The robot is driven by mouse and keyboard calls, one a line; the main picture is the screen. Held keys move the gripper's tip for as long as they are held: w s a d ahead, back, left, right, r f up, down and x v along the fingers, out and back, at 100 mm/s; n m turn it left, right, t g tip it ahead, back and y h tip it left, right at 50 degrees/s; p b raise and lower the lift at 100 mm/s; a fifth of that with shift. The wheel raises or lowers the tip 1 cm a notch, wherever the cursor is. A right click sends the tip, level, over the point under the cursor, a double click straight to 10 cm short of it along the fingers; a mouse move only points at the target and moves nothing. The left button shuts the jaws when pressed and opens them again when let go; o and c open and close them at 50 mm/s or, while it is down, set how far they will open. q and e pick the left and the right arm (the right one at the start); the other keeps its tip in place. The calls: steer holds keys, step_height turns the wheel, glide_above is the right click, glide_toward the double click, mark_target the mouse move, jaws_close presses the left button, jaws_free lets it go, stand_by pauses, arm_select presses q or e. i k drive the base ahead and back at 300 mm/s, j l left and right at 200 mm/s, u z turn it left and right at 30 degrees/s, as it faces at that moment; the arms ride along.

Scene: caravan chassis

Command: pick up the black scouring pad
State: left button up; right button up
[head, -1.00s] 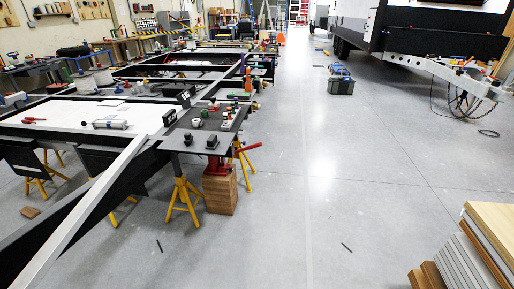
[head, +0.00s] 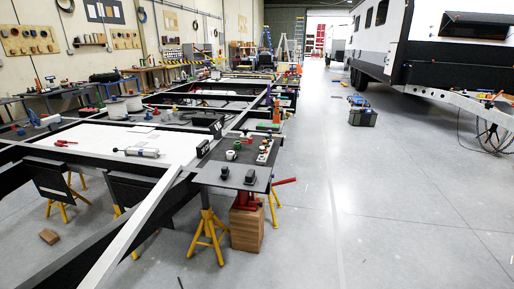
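I cannot pick out a black scouring pad with certainty in the head view. Two small black objects, a left one (head: 224,172) and a right one (head: 250,177), sit on the dark plate (head: 207,176) at the near end of the chassis frame. They are too small to identify. Neither of my grippers is in view.
The long chassis frame (head: 131,235) stands on yellow stands (head: 208,236), with a white cylinder tool (head: 142,152) on its panel. A wooden block (head: 247,231) is under the plate. A toolbox (head: 362,116) and a caravan (head: 440,50) are at right. The middle floor is clear.

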mark_target(251, 178)
steer(key=i+l, duration=0.75)
steer(key=l, duration=0.2)
